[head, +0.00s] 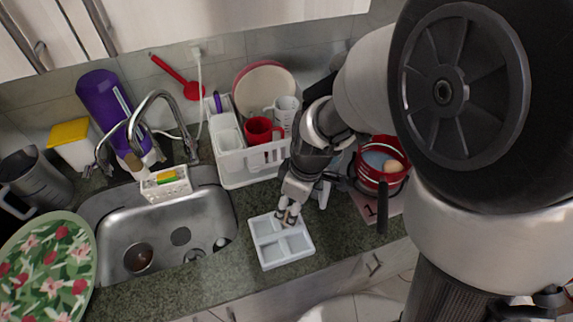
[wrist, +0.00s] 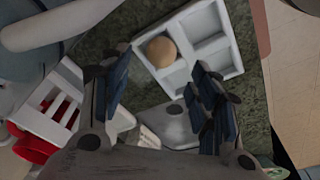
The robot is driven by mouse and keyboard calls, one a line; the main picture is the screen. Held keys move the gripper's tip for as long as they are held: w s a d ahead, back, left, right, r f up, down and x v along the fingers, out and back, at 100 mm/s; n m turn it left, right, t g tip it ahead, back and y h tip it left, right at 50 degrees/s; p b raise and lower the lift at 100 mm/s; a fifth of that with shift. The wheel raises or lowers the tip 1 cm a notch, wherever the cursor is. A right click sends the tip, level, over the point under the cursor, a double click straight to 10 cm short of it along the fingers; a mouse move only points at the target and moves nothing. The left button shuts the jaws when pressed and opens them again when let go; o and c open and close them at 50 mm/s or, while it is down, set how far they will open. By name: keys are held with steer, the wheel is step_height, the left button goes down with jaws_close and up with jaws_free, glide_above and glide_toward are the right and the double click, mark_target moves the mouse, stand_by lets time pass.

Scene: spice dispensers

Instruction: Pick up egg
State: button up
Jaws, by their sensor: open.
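A brown egg (wrist: 162,51) lies in one compartment of a white divided tray (wrist: 237,66). The tray (head: 271,265) stands on the counter right of the sink in the head view; my gripper (head: 288,217) is over its back part and hides the egg there or nearly so. In the wrist view my gripper (wrist: 160,82) is open and empty, its two dark fingers wide apart. The egg shows beyond the gap between the fingertips. I cannot tell the height of the fingertips above it.
A white dish rack (head: 247,160) with red and white cups stands behind the tray. A red pot (head: 370,180) is close to the right of my arm. The metal sink (head: 205,225) lies left of the tray. The counter's front edge is just in front of it.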

steer(key=f, duration=0.1)
steer(key=f+b, duration=0.1)
steer(key=f, duration=0.1)
steer(key=f+b, duration=0.1)
steer(key=f, duration=0.1)
steer(key=shift+w+a, duration=0.1)
steer(key=shift+a, duration=0.25)
steer(key=shift+c, duration=0.4)
steer(key=c, duration=1.1)
steer(key=shift+o, duration=0.2)
steer(key=shift+r, duration=0.1)
